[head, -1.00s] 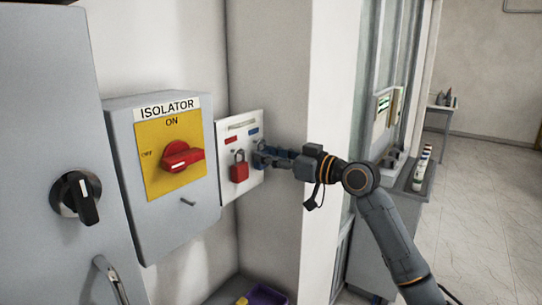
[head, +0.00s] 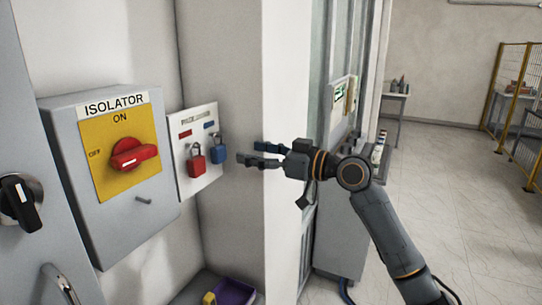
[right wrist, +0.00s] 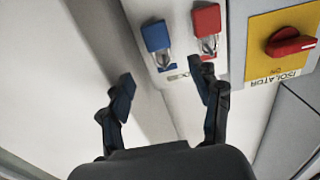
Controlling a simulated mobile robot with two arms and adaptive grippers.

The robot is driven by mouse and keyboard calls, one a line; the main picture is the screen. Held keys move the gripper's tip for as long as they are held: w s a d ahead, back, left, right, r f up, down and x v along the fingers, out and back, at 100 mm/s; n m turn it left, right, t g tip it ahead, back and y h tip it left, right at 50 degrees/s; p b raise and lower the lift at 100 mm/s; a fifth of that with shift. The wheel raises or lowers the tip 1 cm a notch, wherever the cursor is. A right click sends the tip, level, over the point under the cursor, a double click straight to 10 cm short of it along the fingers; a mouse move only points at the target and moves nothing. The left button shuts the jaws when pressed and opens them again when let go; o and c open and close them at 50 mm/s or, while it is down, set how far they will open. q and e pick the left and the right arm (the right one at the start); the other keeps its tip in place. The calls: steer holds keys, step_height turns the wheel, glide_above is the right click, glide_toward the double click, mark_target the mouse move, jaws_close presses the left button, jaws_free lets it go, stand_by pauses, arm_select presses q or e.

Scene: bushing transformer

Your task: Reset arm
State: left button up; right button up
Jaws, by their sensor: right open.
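My right gripper (head: 262,156) is open and empty, to the right of the padlock board (head: 182,128) in the head view. A red padlock (head: 195,165) and a blue padlock (head: 219,153) hang side by side on the board. In the right wrist view the open fingers of the right gripper (right wrist: 165,90) stand apart from the blue padlock (right wrist: 157,36) and the red padlock (right wrist: 206,18). Nothing is between the fingers. My left gripper is not in view.
The isolator box (head: 166,205) has a red handle (head: 135,154) on a yellow plate, left of the board. A black rotary knob (head: 20,200) is on the cabinet at far left. Open floor and a yellow fence (head: 512,110) are at right.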

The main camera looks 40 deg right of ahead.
steer(key=shift+v, duration=2.2)
